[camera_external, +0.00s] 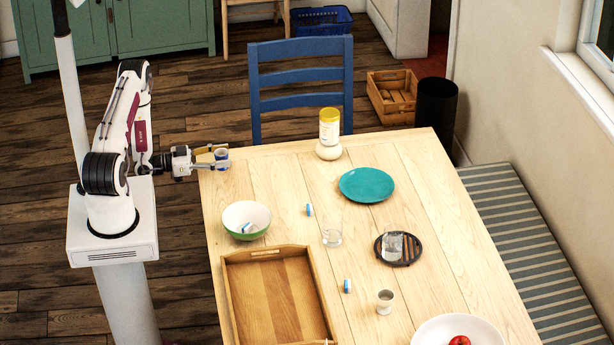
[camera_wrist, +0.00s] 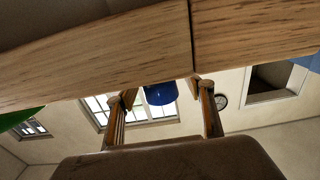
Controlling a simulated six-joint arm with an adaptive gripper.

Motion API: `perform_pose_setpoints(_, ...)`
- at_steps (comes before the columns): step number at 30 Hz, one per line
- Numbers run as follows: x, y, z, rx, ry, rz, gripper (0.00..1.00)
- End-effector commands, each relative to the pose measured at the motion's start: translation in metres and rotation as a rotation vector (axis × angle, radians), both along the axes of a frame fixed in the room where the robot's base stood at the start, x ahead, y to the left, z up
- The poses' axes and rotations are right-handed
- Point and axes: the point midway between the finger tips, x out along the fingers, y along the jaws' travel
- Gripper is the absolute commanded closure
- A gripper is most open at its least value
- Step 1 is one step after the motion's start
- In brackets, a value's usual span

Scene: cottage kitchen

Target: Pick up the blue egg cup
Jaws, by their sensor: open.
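The small blue egg cup (camera_external: 221,154) is at the far left corner of the wooden table in the external view. My gripper (camera_external: 215,157) reaches in from the left at that corner, with its fingers spread beside the cup. In the wrist view the blue cup (camera_wrist: 160,93) shows between the two open fingers (camera_wrist: 160,95), with a visible space on each side. I cannot tell whether either finger touches it. Part of the cup is hidden by the fingers in the external view and by the table edge in the wrist view.
The table (camera_external: 290,180) holds a green-white bowl (camera_external: 246,219), a wooden tray (camera_external: 230,290), a yellow-lidded jar (camera_external: 329,127), a teal plate (camera_external: 366,185), a glass (camera_external: 332,232) and a pale cup (camera_external: 385,301). A blue chair (camera_external: 300,77) stands behind. Table around the egg cup is clear.

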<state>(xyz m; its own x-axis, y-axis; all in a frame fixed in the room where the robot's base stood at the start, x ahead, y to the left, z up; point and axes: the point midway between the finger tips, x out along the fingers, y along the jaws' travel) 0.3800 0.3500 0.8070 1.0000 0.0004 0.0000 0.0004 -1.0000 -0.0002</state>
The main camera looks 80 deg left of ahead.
Motion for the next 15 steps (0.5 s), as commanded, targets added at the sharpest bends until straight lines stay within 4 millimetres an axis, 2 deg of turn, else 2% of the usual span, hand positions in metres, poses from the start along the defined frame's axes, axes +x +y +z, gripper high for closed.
perform_pose_setpoints(3, -0.0001, 0.0000, 0.0000, 0.000, 0.000, 0.000, 0.47)
perform_pose_setpoints(4, -0.0001, 0.0000, 0.0000, 0.000, 0.000, 0.000, 0.52)
perform_pose_setpoints(8, -0.0001, -0.0001, -0.0001, 0.000, 0.000, 0.000, 0.86)
perform_pose_setpoints(9, -0.0001, 0.0000, -0.0001, 0.000, 0.000, 0.000, 0.90)
perform_pose_setpoints(15, -0.0001, 0.0000, 0.0000, 0.000, 0.000, 0.000, 0.90)
